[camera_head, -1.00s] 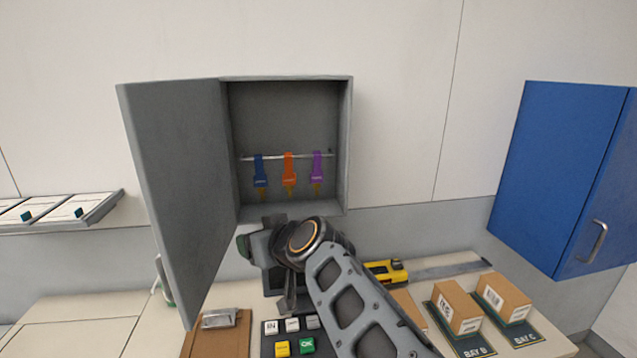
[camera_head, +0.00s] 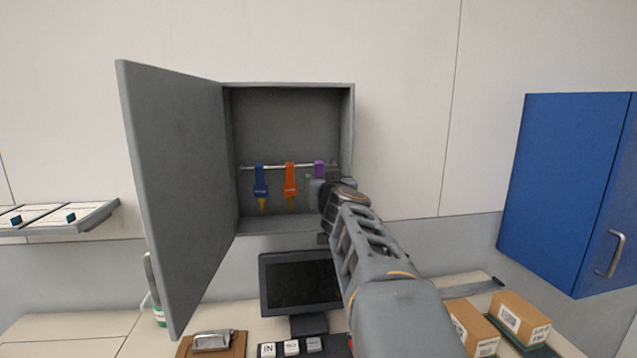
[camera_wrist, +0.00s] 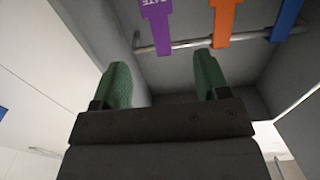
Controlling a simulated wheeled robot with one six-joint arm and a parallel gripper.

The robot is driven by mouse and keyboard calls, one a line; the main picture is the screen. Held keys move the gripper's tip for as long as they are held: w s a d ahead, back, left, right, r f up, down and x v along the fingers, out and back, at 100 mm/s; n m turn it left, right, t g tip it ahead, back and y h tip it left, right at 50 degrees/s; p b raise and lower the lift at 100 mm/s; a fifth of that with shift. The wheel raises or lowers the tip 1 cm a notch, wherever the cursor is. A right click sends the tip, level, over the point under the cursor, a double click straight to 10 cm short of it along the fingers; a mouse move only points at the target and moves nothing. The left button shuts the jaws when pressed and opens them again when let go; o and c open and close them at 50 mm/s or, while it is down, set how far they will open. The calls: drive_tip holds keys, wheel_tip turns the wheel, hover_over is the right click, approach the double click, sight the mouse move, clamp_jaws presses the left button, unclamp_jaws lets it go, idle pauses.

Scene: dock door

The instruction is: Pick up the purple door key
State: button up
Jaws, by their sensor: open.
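The purple door key (camera_head: 319,168) hangs on the rail inside the open grey cabinet, rightmost of three keys. In the head view only its top shows; my arm hides the rest. In the wrist view its purple tag (camera_wrist: 159,27) hangs from the rail, above and between my two green fingertips in the picture. My gripper (camera_wrist: 162,82) is open and empty, with a clear gap between its fingers. In the head view my wrist is at the cabinet's lower right opening. How far the fingers are from the key I cannot tell.
An orange key (camera_head: 290,180) and a blue key (camera_head: 261,182) hang to the left on the same rail (camera_head: 277,167). The cabinet door (camera_head: 180,190) stands open at left. A monitor (camera_head: 298,282) stands below. A blue wall cabinet (camera_head: 560,190) is at right.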

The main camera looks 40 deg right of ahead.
drive_tip(key=x, duration=0.6)
drive_tip(key=shift+f, duration=0.25)
drive_tip(key=shift+c, duration=0.5)
drive_tip(key=c, duration=0.9)
